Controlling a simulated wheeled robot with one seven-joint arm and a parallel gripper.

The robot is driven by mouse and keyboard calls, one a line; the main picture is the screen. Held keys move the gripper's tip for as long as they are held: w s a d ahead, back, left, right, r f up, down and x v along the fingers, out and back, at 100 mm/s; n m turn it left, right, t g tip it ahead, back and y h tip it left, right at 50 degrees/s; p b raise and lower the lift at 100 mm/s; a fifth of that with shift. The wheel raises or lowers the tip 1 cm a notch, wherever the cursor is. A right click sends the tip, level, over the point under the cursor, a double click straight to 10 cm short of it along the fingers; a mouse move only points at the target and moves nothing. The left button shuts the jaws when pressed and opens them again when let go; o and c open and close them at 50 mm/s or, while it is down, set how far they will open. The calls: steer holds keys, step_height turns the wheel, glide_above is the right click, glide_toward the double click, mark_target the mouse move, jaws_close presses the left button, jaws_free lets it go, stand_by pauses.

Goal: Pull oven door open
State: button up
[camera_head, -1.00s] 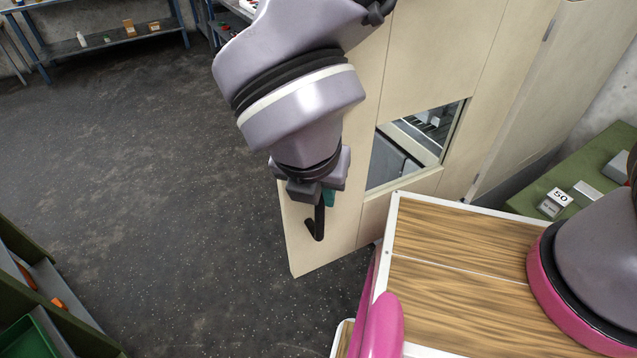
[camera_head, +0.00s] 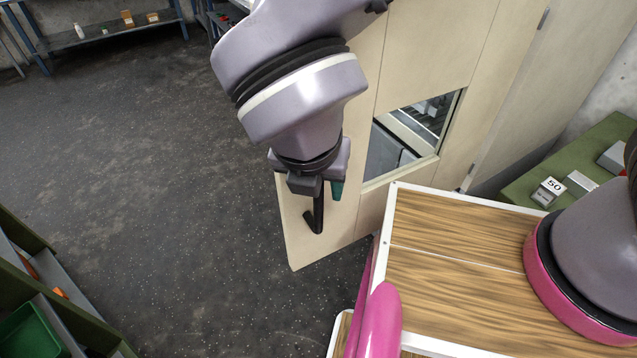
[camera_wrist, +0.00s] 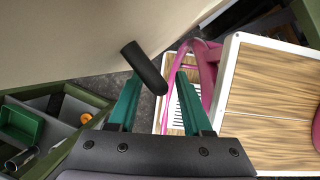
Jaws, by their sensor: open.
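The oven door (camera_head: 372,95) is a tall beige panel with a window cut into it. Its black bar handle (camera_head: 317,215) hangs near the panel's lower left edge. My gripper (camera_head: 328,193) is at the handle, and one teal finger shows to the right of it. In the wrist view, the two teal fingers of my gripper (camera_wrist: 158,82) stand wide apart. The handle (camera_wrist: 143,66) slants between them there, nearer the left finger, with its free end showing. No grip on it is visible. The door face (camera_wrist: 90,40) fills the upper left of that view.
A wood-topped cart (camera_head: 460,240) with white edging and pink parts of my body is close at the right. A green bench (camera_head: 575,160) with a block marked 50 stands behind it. Green shelving (camera_head: 60,320) is at lower left. Dark floor left of the door is clear.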

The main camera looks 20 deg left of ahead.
steer(key=v, duration=1)
steer(key=shift+r, duration=0.4)
steer(key=shift+s, duration=0.1)
